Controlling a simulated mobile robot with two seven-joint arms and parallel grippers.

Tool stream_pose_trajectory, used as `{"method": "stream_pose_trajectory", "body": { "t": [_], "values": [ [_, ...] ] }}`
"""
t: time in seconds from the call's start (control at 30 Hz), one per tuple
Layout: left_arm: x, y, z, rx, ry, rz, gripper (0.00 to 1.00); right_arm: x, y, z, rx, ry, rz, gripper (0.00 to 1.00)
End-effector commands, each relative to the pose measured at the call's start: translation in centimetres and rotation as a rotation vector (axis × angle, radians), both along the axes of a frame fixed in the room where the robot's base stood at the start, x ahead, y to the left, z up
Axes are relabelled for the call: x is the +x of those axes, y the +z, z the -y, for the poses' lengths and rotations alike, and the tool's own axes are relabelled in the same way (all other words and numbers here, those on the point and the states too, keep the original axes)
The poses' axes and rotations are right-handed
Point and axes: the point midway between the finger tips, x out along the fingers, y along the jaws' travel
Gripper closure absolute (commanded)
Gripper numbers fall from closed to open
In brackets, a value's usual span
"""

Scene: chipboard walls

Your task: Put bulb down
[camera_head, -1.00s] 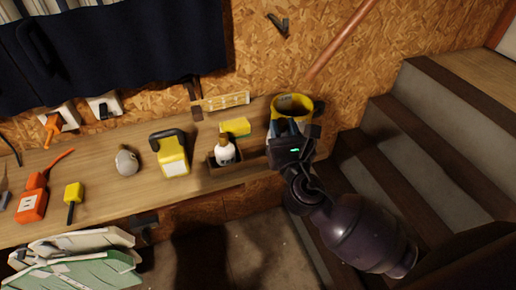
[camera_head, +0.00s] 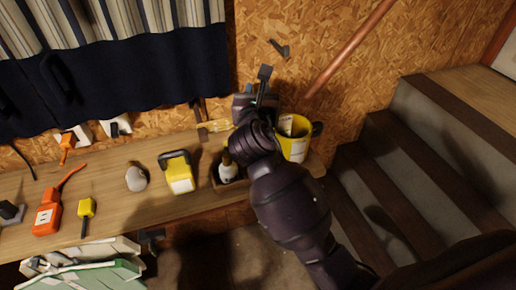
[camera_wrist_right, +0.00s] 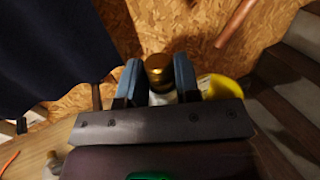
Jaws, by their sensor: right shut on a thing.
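My right gripper (camera_head: 246,104) is raised over the back of the workbench (camera_head: 115,208), close to the chipboard wall and left of the yellow mug. In the right wrist view its two blue fingers (camera_wrist_right: 158,78) are shut on the bulb (camera_wrist_right: 158,66), which shows a gold cap end and a pale body between them. In the head view the bulb is hidden by the gripper and wrist. My left gripper is not in view.
A yellow mug (camera_head: 297,146) stands at the bench's right end. A small box (camera_head: 232,184) holding a white bottle (camera_head: 228,168) lies below my wrist. A yellow lamp (camera_head: 180,180), grey rounded object (camera_head: 136,178) and orange tool (camera_head: 47,216) stand further left. Stairs rise at right.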

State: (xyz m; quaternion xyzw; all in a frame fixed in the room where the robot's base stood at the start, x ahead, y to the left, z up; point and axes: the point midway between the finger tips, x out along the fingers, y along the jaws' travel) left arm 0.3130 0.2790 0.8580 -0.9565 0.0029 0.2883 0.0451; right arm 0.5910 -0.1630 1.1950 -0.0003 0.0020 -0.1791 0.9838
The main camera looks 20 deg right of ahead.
Motion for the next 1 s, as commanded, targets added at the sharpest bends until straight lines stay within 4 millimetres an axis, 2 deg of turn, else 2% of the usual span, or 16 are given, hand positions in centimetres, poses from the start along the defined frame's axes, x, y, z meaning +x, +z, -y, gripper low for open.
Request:
{"method": "stream_pose_trajectory", "body": {
  "t": [0.03, 0.1, 0.4, 0.5, 0.77, 1.0],
  "values": [
    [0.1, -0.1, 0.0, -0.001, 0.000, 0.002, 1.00, 0.0, -1.4, 0.0, -0.001, 0.000, -0.005, 1.00],
    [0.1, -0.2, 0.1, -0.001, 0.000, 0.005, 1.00, 0.0, -2.9, 0.0, -0.002, 0.000, -0.004, 1.00],
    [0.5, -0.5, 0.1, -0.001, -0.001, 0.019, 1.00, 0.0, -9.2, 0.0, -0.002, 0.000, -0.002, 1.00],
    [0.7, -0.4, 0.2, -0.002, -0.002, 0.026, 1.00, 0.0, -10.7, 0.0, -0.001, 0.001, -0.001, 1.00],
    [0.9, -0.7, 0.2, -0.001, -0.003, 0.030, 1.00, 0.0, -12.5, 0.0, -0.001, 0.000, 0.000, 1.00],
    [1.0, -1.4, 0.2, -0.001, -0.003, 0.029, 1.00, 0.0, -15.6, 0.0, -0.001, 0.000, 0.000, 1.00]
  ]
}}
